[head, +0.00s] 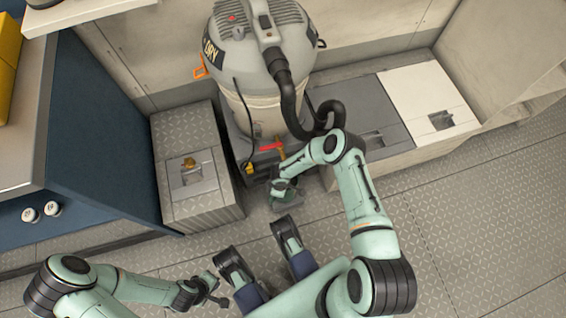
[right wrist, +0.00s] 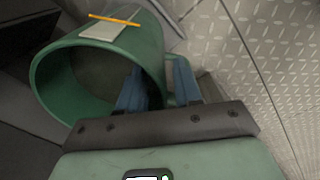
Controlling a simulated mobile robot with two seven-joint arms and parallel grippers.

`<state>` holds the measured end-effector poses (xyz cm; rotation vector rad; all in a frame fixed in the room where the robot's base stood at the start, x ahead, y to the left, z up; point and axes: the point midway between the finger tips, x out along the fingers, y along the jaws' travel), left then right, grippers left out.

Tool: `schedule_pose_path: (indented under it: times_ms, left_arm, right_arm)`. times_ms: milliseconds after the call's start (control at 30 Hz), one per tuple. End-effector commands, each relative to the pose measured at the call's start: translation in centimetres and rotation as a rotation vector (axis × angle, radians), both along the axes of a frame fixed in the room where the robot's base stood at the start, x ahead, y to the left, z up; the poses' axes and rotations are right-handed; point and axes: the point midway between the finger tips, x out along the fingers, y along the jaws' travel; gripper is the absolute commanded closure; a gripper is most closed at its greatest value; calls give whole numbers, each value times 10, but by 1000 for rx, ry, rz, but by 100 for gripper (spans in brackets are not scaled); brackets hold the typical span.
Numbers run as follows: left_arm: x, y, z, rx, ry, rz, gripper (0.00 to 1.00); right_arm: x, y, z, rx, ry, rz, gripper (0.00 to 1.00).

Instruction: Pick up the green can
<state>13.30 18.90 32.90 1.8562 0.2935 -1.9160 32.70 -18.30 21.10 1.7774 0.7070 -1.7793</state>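The green can (right wrist: 105,65) fills the left half of the right wrist view, its round mouth facing the camera and its inside dark. A loop like a handle (right wrist: 170,85) shows on its right side. My right gripper (right wrist: 160,68) is at the can's rim, one blue finger in front of or inside the mouth and the other beyond the loop, with a gap between them. I cannot tell whether the fingers touch it. In the head view the can (head: 286,196) is small and partly hidden beside my right gripper (head: 277,190). My left gripper (head: 214,292) is low, away from the can.
A large wet-dry vacuum (head: 262,60) with a black hose (head: 290,100) stands just behind the can. A grey locker box (head: 190,165) is to the left. Low hatches (head: 425,100) line the right back. The patterned floor (head: 470,220) at right is clear.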

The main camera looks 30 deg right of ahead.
Motion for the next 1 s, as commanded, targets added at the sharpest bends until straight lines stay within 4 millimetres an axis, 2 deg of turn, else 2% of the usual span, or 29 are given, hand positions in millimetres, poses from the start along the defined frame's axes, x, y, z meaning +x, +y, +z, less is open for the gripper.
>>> schedule_pose_path:
  times_ms: [67,300,367,400,433,1000]
  left_arm:
    - [-4,0,-3,-2,14,2,100]
    - [-5,0,-2,-2,17,1,100]
    - [-5,0,-2,-2,17,1,100]
    - [-5,0,-2,-2,17,1,100]
    - [-5,0,-2,-2,17,1,100]
    - [-4,0,-2,-2,14,1,100]
  right_arm:
    - [0,0,-6,1,-1,-1,66]
    - [0,0,-5,1,-1,-1,66]
    - [0,0,-5,1,-1,-1,86]
    - [0,0,-5,1,-1,-1,99]
    - [0,0,-5,1,-1,-1,100]
    - [1,0,-5,1,-1,-1,100]
